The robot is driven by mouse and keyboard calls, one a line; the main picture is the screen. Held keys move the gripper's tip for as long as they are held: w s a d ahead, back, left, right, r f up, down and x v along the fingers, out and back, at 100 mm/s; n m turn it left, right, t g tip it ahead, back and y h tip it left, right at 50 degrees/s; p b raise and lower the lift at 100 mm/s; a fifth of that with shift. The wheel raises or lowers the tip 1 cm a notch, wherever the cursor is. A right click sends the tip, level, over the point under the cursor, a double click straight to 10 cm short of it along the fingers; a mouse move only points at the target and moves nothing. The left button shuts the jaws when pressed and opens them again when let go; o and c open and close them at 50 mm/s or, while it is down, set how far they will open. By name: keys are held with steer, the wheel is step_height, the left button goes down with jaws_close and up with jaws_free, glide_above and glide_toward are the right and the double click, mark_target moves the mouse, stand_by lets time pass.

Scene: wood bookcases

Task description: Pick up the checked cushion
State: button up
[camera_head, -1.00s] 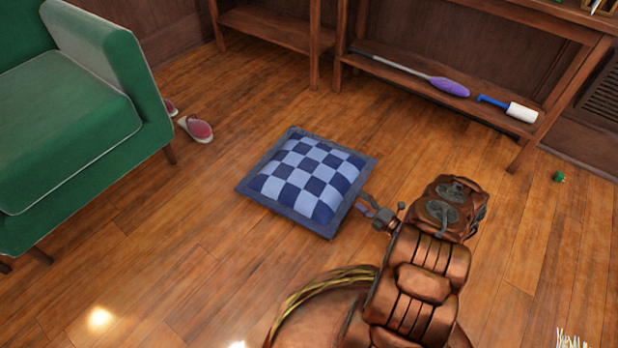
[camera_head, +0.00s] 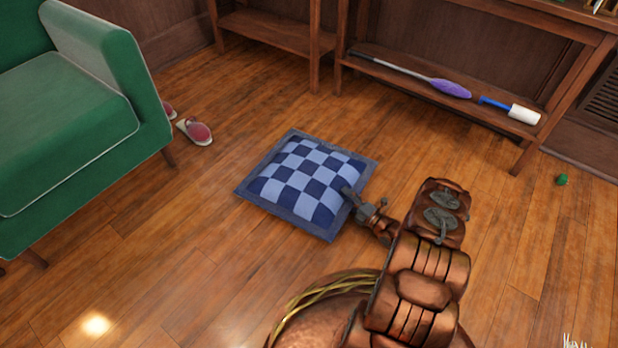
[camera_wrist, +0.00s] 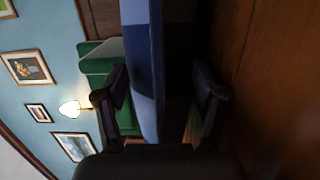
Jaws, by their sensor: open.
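The checked cushion (camera_head: 303,178), in light and dark blue squares with a dark blue border, lies flat on the wood floor in the head view. My gripper (camera_head: 347,192) is at the cushion's right edge, with its tip overlapping that edge in the picture. In the wrist view the cushion's blue edge (camera_wrist: 155,60) runs between the two dark fingers of my gripper (camera_wrist: 160,98). The fingers are open, one on each side of the edge, and do not look closed on it. The floor side of the cushion is in dark shadow there.
A green armchair (camera_head: 65,120) stands at the left, with red slippers (camera_head: 195,131) beside it. Wooden shelving (camera_head: 440,90) at the back holds a purple duster (camera_head: 450,88) and a blue-handled roller (camera_head: 522,114). A small green object (camera_head: 562,179) lies at the right. Floor around the cushion is clear.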

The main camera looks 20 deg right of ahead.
steer(key=shift+c, duration=0.4)
steer(key=c, duration=1.1)
steer(key=shift+o, duration=0.2)
